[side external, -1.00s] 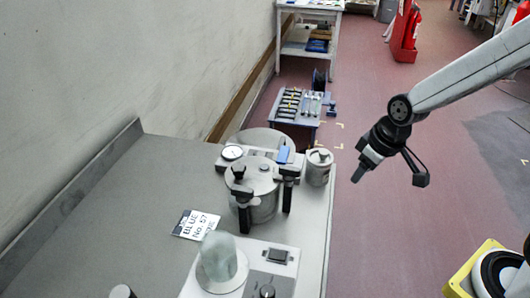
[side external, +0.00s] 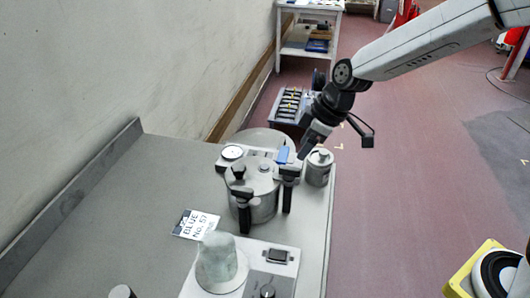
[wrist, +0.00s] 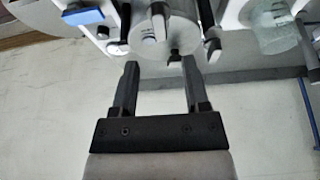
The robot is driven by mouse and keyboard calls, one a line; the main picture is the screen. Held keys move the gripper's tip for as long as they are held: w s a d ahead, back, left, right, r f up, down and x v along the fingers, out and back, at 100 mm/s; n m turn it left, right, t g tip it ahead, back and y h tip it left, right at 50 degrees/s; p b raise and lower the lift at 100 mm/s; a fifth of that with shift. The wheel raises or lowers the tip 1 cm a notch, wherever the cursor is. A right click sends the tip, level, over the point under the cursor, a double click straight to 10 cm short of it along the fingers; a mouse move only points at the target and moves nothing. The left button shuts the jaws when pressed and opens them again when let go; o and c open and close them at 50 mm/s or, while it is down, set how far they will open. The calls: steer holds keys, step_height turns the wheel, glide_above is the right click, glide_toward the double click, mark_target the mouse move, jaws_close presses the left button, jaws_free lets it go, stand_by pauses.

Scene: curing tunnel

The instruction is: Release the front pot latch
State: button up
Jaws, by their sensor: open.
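A metal pot (side external: 262,207) with a lid stands on the bench unit. One black latch (side external: 242,208) is on its near-left side and another black upright (side external: 288,194) is on its right; I cannot tell which is the front latch. My gripper (side external: 304,154) is above and to the right of the pot, beside a blue tab (side external: 283,155), with nothing between its fingers. In the wrist view my gripper (wrist: 161,64) is open, fingers apart. The pot (wrist: 150,48) shows just beyond the fingertips, with dark fittings around it.
A small grey canister (side external: 319,173) stands right of the pot, near the bench edge. A white gauge (side external: 232,152) is at the left. A "BLUE No. 57" card (side external: 196,224) and a cloudy dome (side external: 216,257) are nearer. The bench (side external: 110,220) on the left is clear.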

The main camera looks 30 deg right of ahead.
mark_target(290, 168)
steer(key=shift+x, duration=3.7)
jaws_close()
